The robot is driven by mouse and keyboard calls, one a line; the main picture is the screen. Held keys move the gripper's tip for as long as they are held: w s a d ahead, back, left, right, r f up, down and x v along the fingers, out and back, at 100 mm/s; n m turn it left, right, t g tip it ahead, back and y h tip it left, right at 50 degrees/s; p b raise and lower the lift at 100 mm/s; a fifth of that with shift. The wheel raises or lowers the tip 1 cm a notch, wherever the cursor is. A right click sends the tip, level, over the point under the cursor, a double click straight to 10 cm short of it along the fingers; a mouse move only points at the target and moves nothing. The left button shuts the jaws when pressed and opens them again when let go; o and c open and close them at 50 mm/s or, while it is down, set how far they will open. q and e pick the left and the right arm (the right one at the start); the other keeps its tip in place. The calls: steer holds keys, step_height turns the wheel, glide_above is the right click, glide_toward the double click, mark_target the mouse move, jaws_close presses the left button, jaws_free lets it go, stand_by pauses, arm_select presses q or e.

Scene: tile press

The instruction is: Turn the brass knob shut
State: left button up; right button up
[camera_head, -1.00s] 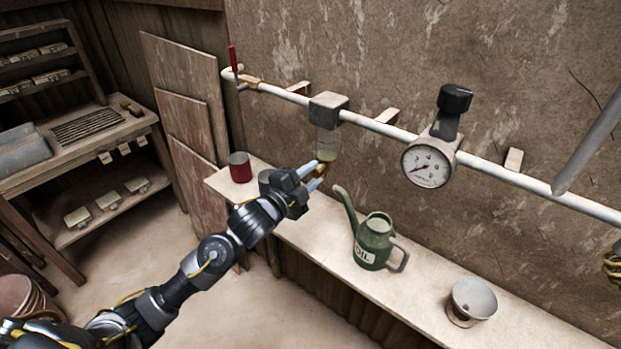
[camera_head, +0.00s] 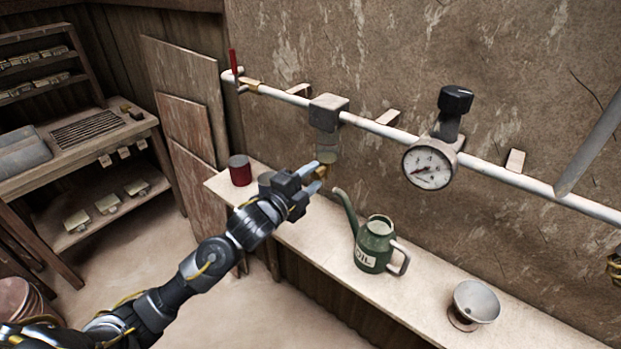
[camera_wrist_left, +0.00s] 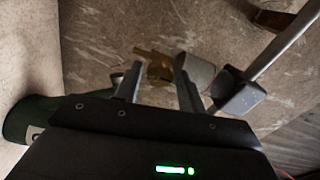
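The brass knob (camera_head: 322,173) sits under a cloudy bowl (camera_head: 327,147) that hangs from a grey block (camera_head: 328,112) on the white pipe. My left gripper (camera_head: 314,177) reaches it from the lower left, its fingers partly covering the knob. In the left wrist view the brass knob (camera_wrist_left: 159,70) shows between and just beyond the tips of my left gripper (camera_wrist_left: 157,78). The fingers stand apart, with no clear grip on the knob; whether one finger touches it I cannot tell. My right gripper is not in view.
A green oil can (camera_head: 374,245) stands on the shelf (camera_head: 425,293) right of my gripper. A red tin (camera_head: 239,170) stands to the left and a pale cup (camera_head: 475,301) to the right. A gauge (camera_head: 430,167) and a red lever (camera_head: 233,62) are on the pipe.

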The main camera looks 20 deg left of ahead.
arm_select(q)
steer(key=shift+o, duration=0.8)
steer(key=shift+s, duration=0.2)
steer(key=b+v, duration=0.3)
steer(key=v, duration=0.7)
steer(key=shift+s, duration=0.2)
steer(key=shift+a, duration=0.1)
